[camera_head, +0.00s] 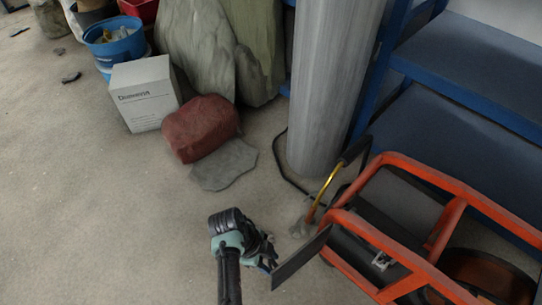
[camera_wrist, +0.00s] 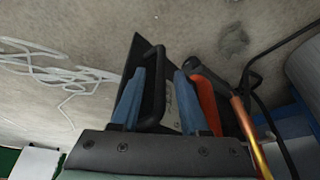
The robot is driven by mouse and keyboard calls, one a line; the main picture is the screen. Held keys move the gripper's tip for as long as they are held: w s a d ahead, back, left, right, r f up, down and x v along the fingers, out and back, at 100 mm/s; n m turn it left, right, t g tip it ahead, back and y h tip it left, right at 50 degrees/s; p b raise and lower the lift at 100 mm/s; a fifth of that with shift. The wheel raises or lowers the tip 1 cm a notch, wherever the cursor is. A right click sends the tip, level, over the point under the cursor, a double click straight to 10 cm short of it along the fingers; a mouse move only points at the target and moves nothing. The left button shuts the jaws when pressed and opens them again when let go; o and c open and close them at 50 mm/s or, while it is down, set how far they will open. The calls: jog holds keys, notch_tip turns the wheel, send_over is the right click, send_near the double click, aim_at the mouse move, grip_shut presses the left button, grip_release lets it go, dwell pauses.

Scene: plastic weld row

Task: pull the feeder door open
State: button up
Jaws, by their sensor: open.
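The feeder door is a dark flat panel (camera_head: 300,259) at the left end of an orange tube-framed machine (camera_head: 447,228). It stands out at an angle from the frame. In the wrist view the door (camera_wrist: 136,58) carries a black bar handle (camera_wrist: 158,80). My gripper (camera_head: 268,263) is at the door's left side. In the wrist view my gripper (camera_wrist: 161,84) is open, with its two blue fingers on either side of the handle. I cannot tell whether either finger touches it. The door's hinge side is not clear.
A yellow and orange rod with a black grip (camera_head: 328,187) rises beside the machine, close to the door. A grey column (camera_head: 332,90) and blue shelving (camera_head: 465,95) stand behind. A red block (camera_head: 200,128) and a white box (camera_head: 144,94) lie at the back left.

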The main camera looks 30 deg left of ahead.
jog(key=p+v, duration=0.7)
jog(key=v, duration=0.6)
jog(key=shift+d, duration=0.1)
